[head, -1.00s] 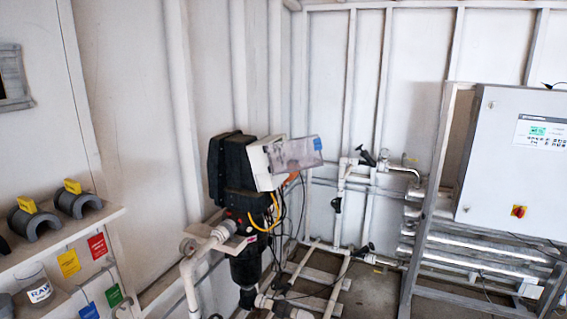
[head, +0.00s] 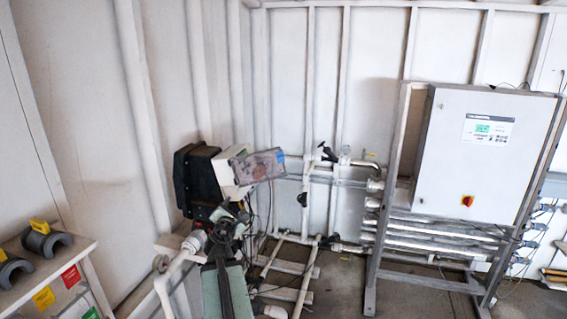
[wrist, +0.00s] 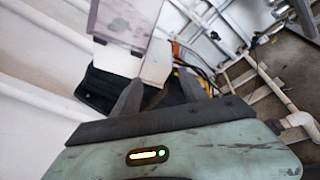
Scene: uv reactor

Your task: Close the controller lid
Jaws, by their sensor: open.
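The controller is a white box (head: 225,175) on a black housing (head: 196,180), left of centre in the head view. Its lid (head: 258,166), a smoky see-through panel with a blue patch, stands open, sticking out to the right of the box. In the wrist view the lid (wrist: 125,22) is at the top, above the white box (wrist: 116,58). My gripper (wrist: 163,88) is open and empty, its two dark fingers pointing toward the controller. In the head view my gripper (head: 232,212) is just below the box and lid. I cannot tell if it touches.
White pipes (head: 175,275) run below and left of the controller. Cables hang on its right. A large grey cabinet (head: 480,150) stands on a metal frame at the right. A shelf with grey pipe clamps (head: 45,243) and coloured tags is at lower left. Bare floor shows at lower right.

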